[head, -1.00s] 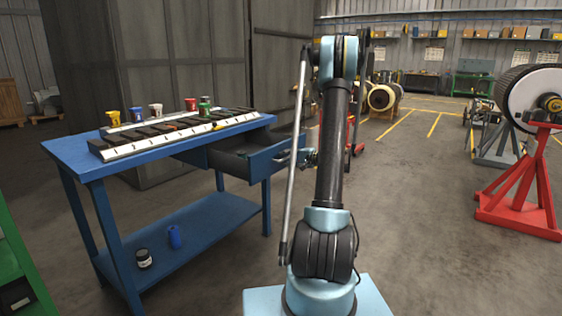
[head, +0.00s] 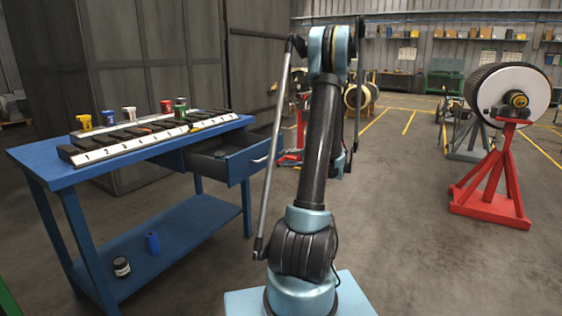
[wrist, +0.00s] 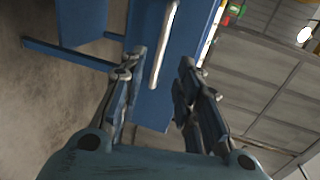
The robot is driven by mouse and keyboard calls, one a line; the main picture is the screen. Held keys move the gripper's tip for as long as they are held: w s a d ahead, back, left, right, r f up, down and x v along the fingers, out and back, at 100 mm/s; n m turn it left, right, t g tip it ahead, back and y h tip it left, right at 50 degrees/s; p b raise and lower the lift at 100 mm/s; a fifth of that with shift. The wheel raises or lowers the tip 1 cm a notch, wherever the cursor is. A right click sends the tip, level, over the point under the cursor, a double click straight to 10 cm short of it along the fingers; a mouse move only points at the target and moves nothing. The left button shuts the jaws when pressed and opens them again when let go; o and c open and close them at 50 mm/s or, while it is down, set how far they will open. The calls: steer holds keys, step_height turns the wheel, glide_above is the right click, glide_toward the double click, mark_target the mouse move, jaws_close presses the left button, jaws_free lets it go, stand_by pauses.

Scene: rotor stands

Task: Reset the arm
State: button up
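My arm (head: 320,140) stands upright in front of me in the head view. My gripper (wrist: 158,66) shows in the wrist view with its two fingers apart and nothing between them. In the head view it is mostly hidden behind my arm. The pulled-out blue drawer (head: 250,163) of the workbench is to the left of my arm. Its pale handle (wrist: 162,45) shows beyond my fingertips in the wrist view, apart from them as far as I can tell.
A red stand (head: 490,200) holds a rotor (head: 525,92) at right. Floor between is clear.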

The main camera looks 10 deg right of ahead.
stand_by(0.3)
steer(key=s+a+r+n+g+h, duration=0.2)
steer(key=s+a+n+g+h, duration=0.3)
steer(key=s+a, duration=1.2)
steer(key=s+d+f+n+g+h, duration=0.2)
steer(key=s+f+h, duration=0.1)
steer(key=s, duration=0.9)
steer(key=s+d+f+n+g+h, duration=0.1)
steer(key=s+d+f+n+h, duration=0.1)
steer(key=s, duration=1.1)
step_height(320, 180, down, 2)
steer(key=shift+s+d+f+g+h, duration=0.1)
steer(key=shift+s+d+g+h, duration=0.1)
steer(key=shift+d+g+h, duration=0.25)
steer(key=shift+w+f, duration=0.15)
steer(key=shift+w, duration=0.3)
